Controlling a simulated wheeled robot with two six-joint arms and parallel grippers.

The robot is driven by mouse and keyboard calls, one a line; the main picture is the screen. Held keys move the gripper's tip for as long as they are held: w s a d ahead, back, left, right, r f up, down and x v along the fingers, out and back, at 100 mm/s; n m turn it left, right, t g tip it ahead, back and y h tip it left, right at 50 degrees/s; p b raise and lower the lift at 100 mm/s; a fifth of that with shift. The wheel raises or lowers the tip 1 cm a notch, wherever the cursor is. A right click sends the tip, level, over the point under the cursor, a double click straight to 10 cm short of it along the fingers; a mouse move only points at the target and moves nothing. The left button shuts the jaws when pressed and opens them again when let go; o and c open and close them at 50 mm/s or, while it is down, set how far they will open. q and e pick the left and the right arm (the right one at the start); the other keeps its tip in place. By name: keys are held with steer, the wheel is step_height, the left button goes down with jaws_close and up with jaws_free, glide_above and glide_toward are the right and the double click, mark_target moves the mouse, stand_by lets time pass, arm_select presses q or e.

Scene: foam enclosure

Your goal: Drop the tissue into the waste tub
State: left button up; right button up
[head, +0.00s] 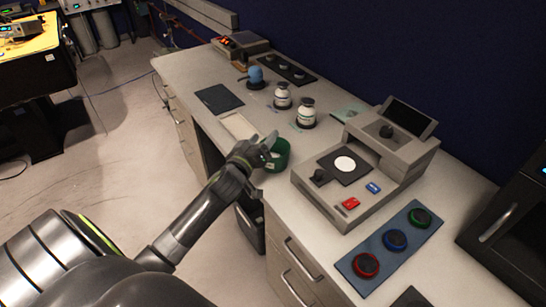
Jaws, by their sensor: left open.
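A dark green round tub (283,150), which looks like the waste tub, stands on the counter near its front edge. My left gripper (268,148) is open at the tub's left side, with its fingers over the rim. A small pale patch shows inside the tub by the fingers; I cannot tell whether it is the tissue or part of the gripper. The gripper hides the tub's left side. My right gripper is not in view.
A pale flat pad (238,126) and a dark mat (219,98) lie left of the tub. A grey device (365,165) stands close on the right, with a blue button panel (394,242) in front.

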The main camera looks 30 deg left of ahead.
arm_select(q)
steer(key=s+d+b, duration=0.2)
steer(key=s+b, duration=0.2)
steer(key=s, duration=1.2)
steer(key=shift+s, duration=0.1)
steer(key=s+a+f+m+g, duration=0.1)
steer(key=s+a+f+g, duration=0.15)
steer(key=f, duration=0.95)
steer(key=s+a+f+m+g+y, duration=0.1)
steer(key=s+f+g, duration=0.15)
steer(key=f, duration=0.95)
steer(key=s+a+f+m+g, duration=0.15)
steer(key=f+g, duration=0.25)
steer(key=f, duration=0.8)
steer(key=s+d+f+m+g+h, duration=0.1)
steer(key=s+d+f+g, duration=0.2)
steer(key=s+f, duration=0.8)
steer(key=s+d+f+m+g+h, duration=0.1)
steer(key=s+d+f+m+g, duration=0.1)
steer(key=s+d+f+g, duration=0.2)
steer(key=s+d+f, duration=0.1)
steer(key=s+f, duration=0.2)
steer(key=s, duration=0.3)
steer(key=s+d+f, duration=0.2)
steer(key=s+f, duration=0.2)
steer(key=s, duration=0.2)
steer(key=shift+g, duration=0.3)
steer(key=shift+s, duration=0.1)
